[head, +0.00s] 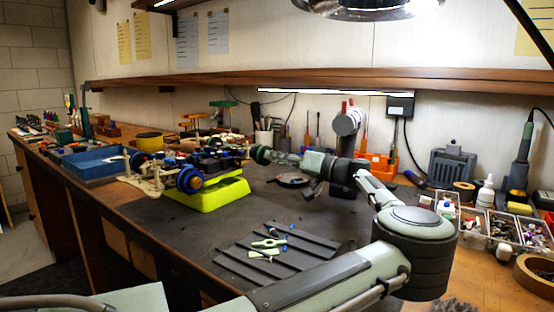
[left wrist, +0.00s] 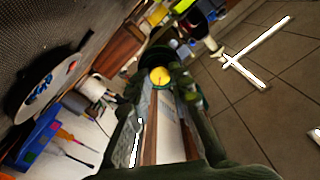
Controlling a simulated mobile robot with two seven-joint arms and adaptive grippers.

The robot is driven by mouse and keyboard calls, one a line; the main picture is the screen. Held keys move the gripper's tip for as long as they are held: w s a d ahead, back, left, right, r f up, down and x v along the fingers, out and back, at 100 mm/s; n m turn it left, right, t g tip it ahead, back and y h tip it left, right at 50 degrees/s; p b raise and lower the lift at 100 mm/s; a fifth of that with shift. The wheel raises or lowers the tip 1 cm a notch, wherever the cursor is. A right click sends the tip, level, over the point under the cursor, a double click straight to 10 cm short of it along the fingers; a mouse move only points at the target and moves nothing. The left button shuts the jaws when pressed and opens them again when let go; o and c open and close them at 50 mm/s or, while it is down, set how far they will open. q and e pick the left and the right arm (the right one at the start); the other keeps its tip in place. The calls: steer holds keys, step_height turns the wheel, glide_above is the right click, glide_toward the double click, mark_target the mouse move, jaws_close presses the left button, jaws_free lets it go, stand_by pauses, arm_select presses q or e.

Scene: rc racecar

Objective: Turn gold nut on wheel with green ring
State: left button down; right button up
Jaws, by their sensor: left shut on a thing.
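The toy race car (head: 205,160) sits on a yellow-green stand (head: 212,192) on the dark mat. The wheel with the green ring (head: 260,155) is on the car's right side; it also shows in the left wrist view (left wrist: 157,56). My left gripper (head: 275,157) reaches this wheel from the right, in line with its hub. The gold nut (left wrist: 160,76) shows at the wheel's centre, between my left fingertips (left wrist: 163,88), which are shut on it. The fingers partly hide the wheel. My right gripper is in neither view.
A blue tray (head: 95,162) lies left of the car. A ribbed dark mat (head: 280,252) with small green tools lies in front. Parts trays (head: 487,230), bottles and a soldering iron crowd the right side. A shelf (head: 330,80) runs above the bench.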

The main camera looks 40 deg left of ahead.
arm_select(q)
steer(key=n, duration=0.5)
steer(key=shift+f+n, duration=0.1)
steer(key=shift+n, duration=2.4)
steer(key=c, duration=1.4)
jaws_free()
steer(key=shift+o, duration=0.2)
steer(key=shift+w+d, duration=0.2)
steer(key=shift+d, duration=1.7)
steer(key=shift+w+d, duration=0.2)
steer(key=shift+d, duration=1.65)
